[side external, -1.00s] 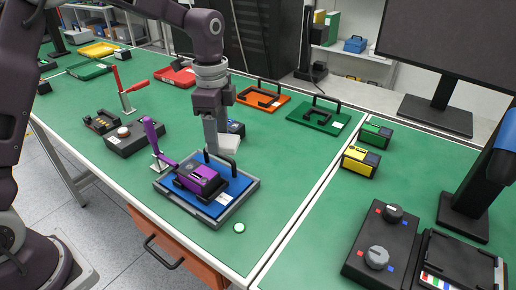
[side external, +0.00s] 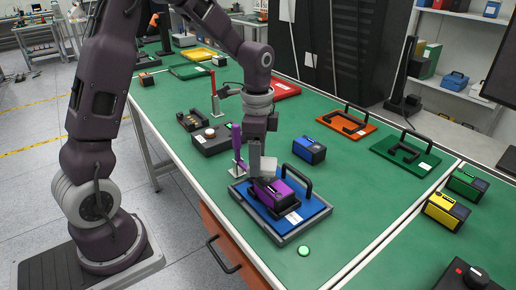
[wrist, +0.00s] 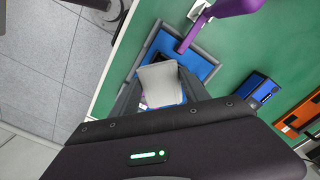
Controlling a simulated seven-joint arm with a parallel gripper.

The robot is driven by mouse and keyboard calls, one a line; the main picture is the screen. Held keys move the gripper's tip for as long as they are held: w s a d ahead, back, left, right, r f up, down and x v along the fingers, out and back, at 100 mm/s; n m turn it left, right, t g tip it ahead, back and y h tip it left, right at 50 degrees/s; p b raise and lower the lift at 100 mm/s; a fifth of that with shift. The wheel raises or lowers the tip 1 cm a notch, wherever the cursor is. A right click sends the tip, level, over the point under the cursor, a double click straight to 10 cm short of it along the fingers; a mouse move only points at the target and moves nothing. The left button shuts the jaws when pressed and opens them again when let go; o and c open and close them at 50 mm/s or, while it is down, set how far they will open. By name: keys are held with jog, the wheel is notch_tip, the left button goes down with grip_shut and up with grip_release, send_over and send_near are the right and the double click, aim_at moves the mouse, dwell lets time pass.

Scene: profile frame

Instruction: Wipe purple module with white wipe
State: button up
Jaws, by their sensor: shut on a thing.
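The purple module (side external: 272,193) sits on a blue plate (side external: 306,212) with a black handle, inside a grey frame. My gripper (side external: 262,172) is shut on the white wipe (side external: 268,168) and points down over the module's far left end. The wipe is at the module's top; I cannot tell whether they touch. In the wrist view, the wipe (wrist: 160,80) lies between my fingers and hides most of the module.
An upright purple clamp lever (side external: 237,142) stands at the frame's left edge, close to my gripper. A blue module (side external: 309,150) is behind the frame. A green round button (side external: 304,250) is in front. Bare green table lies to the right.

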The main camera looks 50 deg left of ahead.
aim_at(268, 157)
notch_tip(268, 157, down, 2)
jog(key=shift+f, duration=0.85)
jog(key=shift+w+r, duration=0.1)
jog(key=shift+w, duration=0.8)
jog(key=shift+c, duration=0.5)
jog(key=shift+w, duration=0.75)
jog(key=shift+s, duration=1.5)
jog(key=shift+s+r, duration=0.1)
jog(key=shift+s, duration=0.05)
jog(key=shift+r, duration=3.95)
